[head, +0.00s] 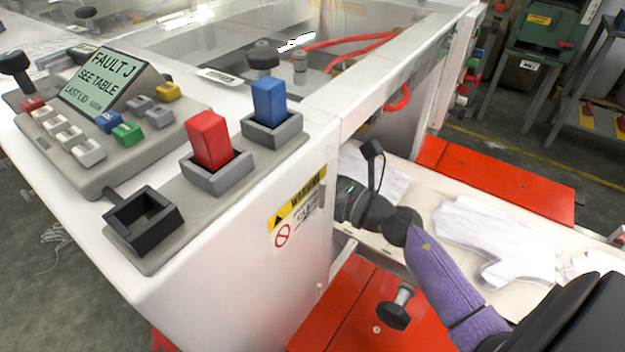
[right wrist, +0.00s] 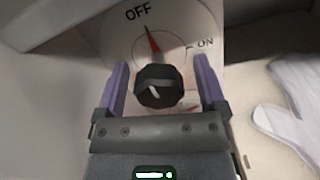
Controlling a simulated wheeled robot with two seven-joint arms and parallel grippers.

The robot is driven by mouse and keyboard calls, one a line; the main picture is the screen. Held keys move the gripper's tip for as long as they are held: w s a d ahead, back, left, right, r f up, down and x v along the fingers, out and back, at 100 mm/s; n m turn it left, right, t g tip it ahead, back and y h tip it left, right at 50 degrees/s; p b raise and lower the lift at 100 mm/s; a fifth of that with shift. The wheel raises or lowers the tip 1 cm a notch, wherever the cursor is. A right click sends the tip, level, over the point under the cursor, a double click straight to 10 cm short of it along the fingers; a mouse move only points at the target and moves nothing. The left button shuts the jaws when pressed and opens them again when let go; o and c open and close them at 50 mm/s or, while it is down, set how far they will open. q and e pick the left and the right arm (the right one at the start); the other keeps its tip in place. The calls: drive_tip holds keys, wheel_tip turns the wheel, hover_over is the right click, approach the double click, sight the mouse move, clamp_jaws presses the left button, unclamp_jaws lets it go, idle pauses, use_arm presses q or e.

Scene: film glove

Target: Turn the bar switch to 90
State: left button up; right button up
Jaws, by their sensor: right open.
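The bar switch (right wrist: 158,86) is a black round knob with a bar across it and a short white mark. It sits on a pale dial plate (right wrist: 205,20) printed OFF at top and ON at right. A red pointer above the knob points toward OFF. My right gripper (right wrist: 160,75) is open, with one purple finger on each side of the knob. I cannot tell whether either finger touches it. In the head view my right arm reaches the machine's side, and the switch and fingertips are hidden there. My left gripper is not in view.
A control console (head: 85,135) with coloured buttons and a screen stands on the machine top. Beside it are red (head: 209,138) and blue (head: 269,102) rocker switches. White gloves (head: 495,238) lie on the conveyor below. A black knob (head: 395,312) stands near my arm.

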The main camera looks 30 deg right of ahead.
clamp_jaws()
idle(0.3)
